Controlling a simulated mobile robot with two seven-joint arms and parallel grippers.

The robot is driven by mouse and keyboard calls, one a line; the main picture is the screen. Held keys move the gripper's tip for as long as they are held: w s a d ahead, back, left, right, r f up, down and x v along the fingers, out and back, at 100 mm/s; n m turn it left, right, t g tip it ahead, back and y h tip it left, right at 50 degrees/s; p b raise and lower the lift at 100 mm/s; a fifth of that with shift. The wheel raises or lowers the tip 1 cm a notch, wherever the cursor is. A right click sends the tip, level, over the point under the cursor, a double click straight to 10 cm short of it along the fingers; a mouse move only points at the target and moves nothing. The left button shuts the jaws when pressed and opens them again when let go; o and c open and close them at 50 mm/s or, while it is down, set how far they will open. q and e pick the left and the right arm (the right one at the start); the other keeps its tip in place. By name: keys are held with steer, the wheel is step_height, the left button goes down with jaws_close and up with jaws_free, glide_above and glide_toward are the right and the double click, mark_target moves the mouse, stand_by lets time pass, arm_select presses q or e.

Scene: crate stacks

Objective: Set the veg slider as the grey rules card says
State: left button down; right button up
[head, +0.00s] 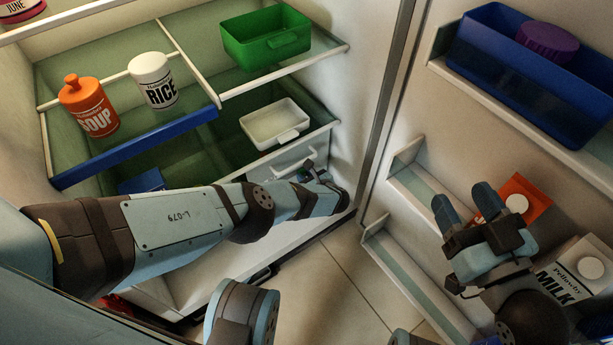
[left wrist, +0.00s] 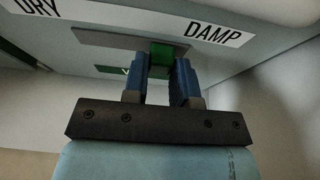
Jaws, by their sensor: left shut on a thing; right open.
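The veg slider's green knob (left wrist: 165,54) shows in the left wrist view on a grey track, on a pale panel. The panel has a DRY label (left wrist: 38,7) at the left and a DAMP label (left wrist: 213,34) at the right. The knob stands toward the DAMP side. My left gripper (left wrist: 161,66) is shut on the knob, one blue finger on each side. In the head view my left gripper (head: 308,174) is at the drawer front low in the fridge, and my arm hides much of it. My right gripper (head: 462,195) is open and empty by the door shelves. I see no grey rules card.
A soup jar (head: 88,106) and a rice jar (head: 153,80) stand on the shelf. A green bin (head: 266,37) and a white tray (head: 274,125) are inside. The door holds a blue bin (head: 520,75), an orange packet (head: 527,190) and a milk carton (head: 575,280).

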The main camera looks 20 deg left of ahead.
arm_select(q)
steer(key=s+a+p, duration=0.2)
steer(key=s+p, duration=0.1)
steer(key=s+a+p, duration=0.1)
steer(key=shift+s+a+r, duration=0.15)
steer(key=shift+r, duration=0.1)
steer(key=shift+s+a+f, duration=0.3)
steer(key=shift+s, duration=0.05)
arm_select(e)
steer(key=s+m, duration=0.1)
steer(key=s+a+m+g, duration=0.1)
steer(key=m, duration=0.1)
steer(key=shift+s+a+h, duration=0.15)
steer(key=shift+s+h, duration=0.05)
steer(key=shift+h, duration=0.2)
arm_select(q)
steer(key=c, duration=0.9)
jaws_free()
steer(key=shift+a, duration=0.1)
steer(key=shift+r+p, duration=0.1)
steer(key=shift+p, duration=0.2)
arm_select(e)
steer(key=shift+r, duration=0.1)
